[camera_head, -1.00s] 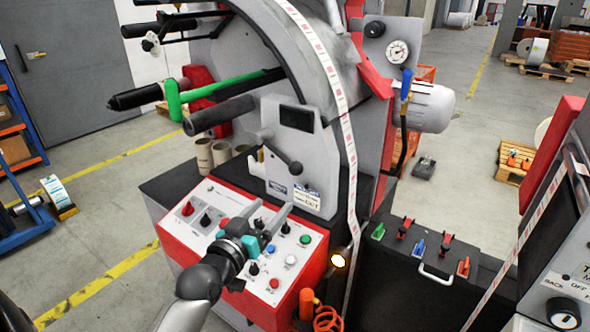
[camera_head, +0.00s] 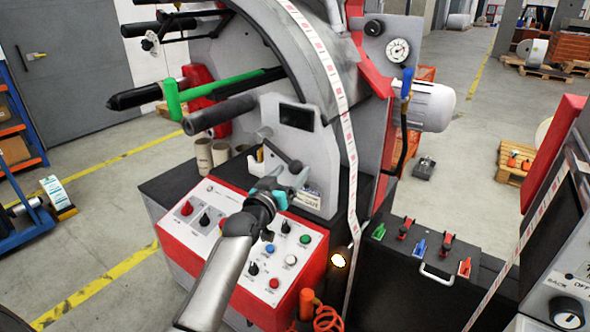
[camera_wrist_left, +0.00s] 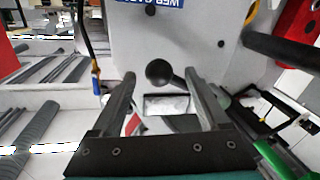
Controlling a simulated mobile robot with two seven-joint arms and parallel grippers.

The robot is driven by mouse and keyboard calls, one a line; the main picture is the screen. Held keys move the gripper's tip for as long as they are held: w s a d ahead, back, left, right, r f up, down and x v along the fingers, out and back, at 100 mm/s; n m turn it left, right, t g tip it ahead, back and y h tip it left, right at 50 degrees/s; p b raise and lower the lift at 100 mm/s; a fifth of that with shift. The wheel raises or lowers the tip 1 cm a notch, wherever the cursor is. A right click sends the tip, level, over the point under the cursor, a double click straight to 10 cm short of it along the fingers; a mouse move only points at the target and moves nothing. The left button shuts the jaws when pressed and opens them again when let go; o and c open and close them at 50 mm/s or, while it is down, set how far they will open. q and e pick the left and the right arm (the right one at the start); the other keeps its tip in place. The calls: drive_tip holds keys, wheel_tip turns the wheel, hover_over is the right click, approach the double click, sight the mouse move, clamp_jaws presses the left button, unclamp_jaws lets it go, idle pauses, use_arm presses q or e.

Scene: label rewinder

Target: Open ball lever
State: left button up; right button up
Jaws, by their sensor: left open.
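The ball lever, a dark rod ending in a black ball (camera_head: 296,166), is on the grey plate (camera_head: 296,132) above the red control panel. My left gripper (camera_head: 287,176) is open right at the ball, its fingers pointing up toward the plate. In the left wrist view the black ball (camera_wrist_left: 158,72) appears between the tips of the two open fingers (camera_wrist_left: 160,78), with its rod running off to the right. The ball does not look gripped; I cannot tell whether a finger touches it. My right gripper is not in view.
The control panel (camera_head: 205,205) with knobs and buttons lies below my left arm. A green bar (camera_head: 220,88) and a dark roller (camera_head: 220,115) stick out left above. A label web (camera_head: 347,130) runs down right of the plate. Cardboard cores (camera_head: 204,153) stand behind the panel.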

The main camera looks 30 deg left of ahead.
use_arm(q)
drive_tip(key=shift+w+a, duration=0.2)
drive_tip(key=shift+w, duration=1.2)
drive_tip(key=shift+r, duration=0.1)
clamp_jaws()
